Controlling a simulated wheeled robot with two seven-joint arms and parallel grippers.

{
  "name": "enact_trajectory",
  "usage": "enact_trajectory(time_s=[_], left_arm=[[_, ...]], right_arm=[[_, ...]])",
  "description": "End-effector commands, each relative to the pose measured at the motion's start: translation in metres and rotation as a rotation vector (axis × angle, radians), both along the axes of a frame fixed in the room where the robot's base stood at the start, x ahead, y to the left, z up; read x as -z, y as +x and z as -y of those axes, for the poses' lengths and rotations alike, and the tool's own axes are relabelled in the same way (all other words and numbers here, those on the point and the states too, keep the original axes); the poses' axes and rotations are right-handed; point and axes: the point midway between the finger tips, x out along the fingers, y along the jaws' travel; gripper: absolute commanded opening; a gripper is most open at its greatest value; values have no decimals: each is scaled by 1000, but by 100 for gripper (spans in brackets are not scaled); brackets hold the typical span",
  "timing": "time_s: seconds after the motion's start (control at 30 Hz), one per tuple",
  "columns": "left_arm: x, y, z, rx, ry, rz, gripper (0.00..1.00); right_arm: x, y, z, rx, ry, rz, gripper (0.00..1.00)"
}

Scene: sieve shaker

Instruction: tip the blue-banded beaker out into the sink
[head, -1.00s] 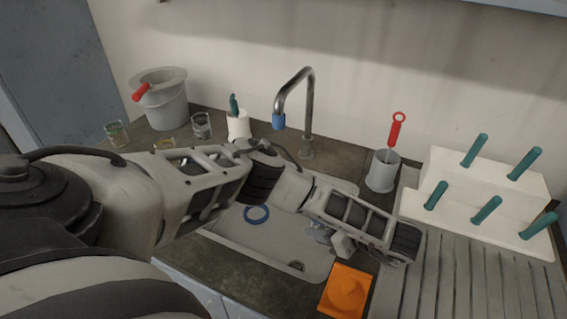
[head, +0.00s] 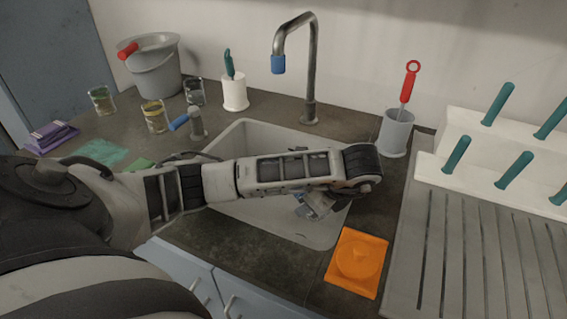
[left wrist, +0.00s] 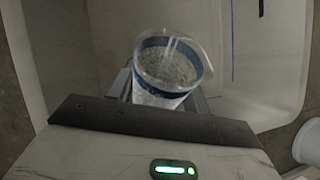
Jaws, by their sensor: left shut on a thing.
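The blue-banded beaker (left wrist: 167,68) is in my left gripper in the left wrist view, with grey grainy matter visible inside through its open mouth. My left gripper (head: 318,206) is shut on it and hangs over the sink (head: 262,138) in the head view. There the beaker is mostly hidden by the gripper and arm, and its tilt is hard to tell. The pale sink basin also shows behind the beaker in the left wrist view (left wrist: 255,85). My right gripper is not in view.
The tap (head: 310,75) rises behind the sink. A grey cup with a red-handled tool (head: 396,133) and a ribbed drainboard (head: 470,265) are right. Several glass beakers and a grey bucket (head: 157,72) stand left.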

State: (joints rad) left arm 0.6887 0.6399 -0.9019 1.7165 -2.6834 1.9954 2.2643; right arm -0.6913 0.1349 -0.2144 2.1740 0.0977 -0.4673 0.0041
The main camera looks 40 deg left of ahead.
Motion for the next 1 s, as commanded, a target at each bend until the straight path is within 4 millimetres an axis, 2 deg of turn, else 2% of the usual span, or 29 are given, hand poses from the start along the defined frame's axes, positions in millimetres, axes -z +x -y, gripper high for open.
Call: enact_trajectory(time_s=[0.03,0.07,1.0], left_arm=[[-11,0,-1,1,-24,4,23],[-14,0,0,0,-35,6,23],[-15,0,-2,2,-158,17,23]], right_arm=[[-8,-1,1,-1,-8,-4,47],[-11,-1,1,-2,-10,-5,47],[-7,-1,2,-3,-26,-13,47]])
